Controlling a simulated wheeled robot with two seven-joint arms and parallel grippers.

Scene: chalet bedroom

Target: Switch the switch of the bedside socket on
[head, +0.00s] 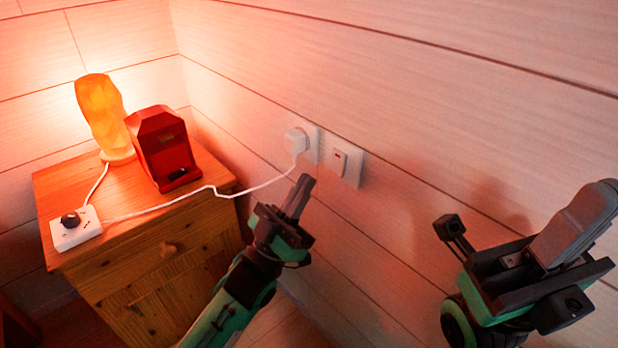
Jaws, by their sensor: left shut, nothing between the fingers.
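The bedside socket is on the plank wall to the right of the nightstand: a white plate with a white plug (297,141) in it. The switch (339,163) sits on a second white plate (353,167) just right of it, with a small red mark on its rocker. My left gripper (304,184) is shut and empty, its tips below and left of the switch in the picture; I cannot tell its distance from the wall. My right gripper (592,215) is at the right edge, away from the switch; its finger opening cannot be made out.
A wooden nightstand (150,250) stands at the left against the wall. On it are a glowing orange lamp (100,108), a red box-like object (163,140) and a white block with a black knob (76,233). A white cord (240,192) runs from the block to the plug.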

